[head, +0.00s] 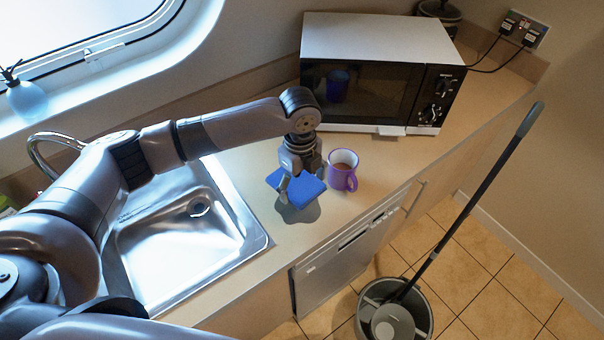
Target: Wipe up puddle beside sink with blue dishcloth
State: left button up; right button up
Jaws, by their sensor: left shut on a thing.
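The blue dishcloth (305,194), folded into a pad, is in my left gripper (301,179), which is shut on it. The gripper points down at the counter between the sink and the purple mug. A dark rounded patch (299,214) shows on the counter under and in front of the cloth. I cannot tell whether it is the puddle, a shadow or both, nor whether the cloth touches the counter. The steel sink (176,250) is to the left of the cloth, partly hidden by my left arm. My right gripper is out of view.
The counter's front edge runs close by, above a dishwasher (345,262). A mop bucket (394,310) with a mop stands on the tiled floor.

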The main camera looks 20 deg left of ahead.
pick_arm(q)
jog(key=shift+d+m, duration=0.1)
jog(key=shift+m, duration=0.4)
jog(key=shift+f+m, duration=0.3)
jog(key=shift+m, duration=0.1)
jog(key=shift+f+b, duration=0.4)
jog(key=shift+f, duration=0.05)
notch_tip(320, 180, down, 7)
jog(key=b, duration=0.7)
jog(key=shift+r, duration=0.1)
jog(key=shift+f, duration=0.55)
jog(key=shift+w, duration=0.1)
